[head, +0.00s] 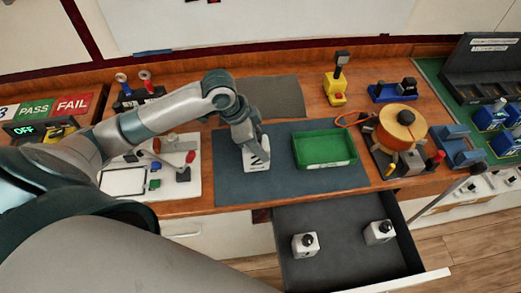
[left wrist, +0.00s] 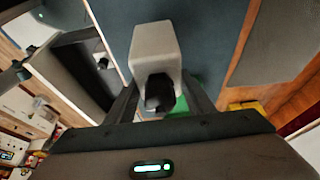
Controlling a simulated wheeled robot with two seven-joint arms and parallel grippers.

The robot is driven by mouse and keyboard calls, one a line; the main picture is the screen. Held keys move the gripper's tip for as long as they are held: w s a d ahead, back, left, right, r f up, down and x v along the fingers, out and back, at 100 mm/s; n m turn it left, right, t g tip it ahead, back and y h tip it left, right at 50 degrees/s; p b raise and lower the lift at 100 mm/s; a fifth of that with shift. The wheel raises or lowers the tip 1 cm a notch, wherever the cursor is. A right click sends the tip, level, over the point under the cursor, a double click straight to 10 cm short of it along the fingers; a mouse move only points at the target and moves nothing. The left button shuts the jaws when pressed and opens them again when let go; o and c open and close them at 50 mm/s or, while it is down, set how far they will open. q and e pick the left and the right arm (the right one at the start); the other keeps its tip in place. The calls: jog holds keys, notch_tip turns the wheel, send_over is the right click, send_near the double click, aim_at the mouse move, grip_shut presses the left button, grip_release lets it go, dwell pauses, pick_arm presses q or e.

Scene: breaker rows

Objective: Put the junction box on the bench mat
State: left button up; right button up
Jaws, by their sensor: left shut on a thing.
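A pale grey junction box (head: 257,161) with dark marks on its front is at the left part of the blue-grey bench mat (head: 228,190). My left gripper (head: 250,140) reaches down from above and is shut on its top. In the left wrist view, the box (left wrist: 156,45) with a black knob (left wrist: 158,93) sits between the fingers, over the mat (left wrist: 205,30). I cannot tell for sure whether its base touches the mat. My right gripper is not in view.
A green tray (head: 325,150) stands on the mat to the right of the box. An open drawer (head: 345,255) below the bench holds two similar boxes (head: 305,245) (head: 379,232). A cable spool (head: 400,130) stands right of the mat, a white board (head: 125,180) left.

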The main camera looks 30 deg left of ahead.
pick_arm(q)
jog(key=shift+f+p, duration=1)
jog(key=shift+f, duration=0.95)
jog(key=shift+f, duration=0.15)
jog(key=o, duration=1.4)
jog(key=b+v, duration=0.3)
jog(key=v, duration=0.8)
jog(key=shift+s+a+r, duration=0.1)
jog(key=shift+r, duration=0.5)
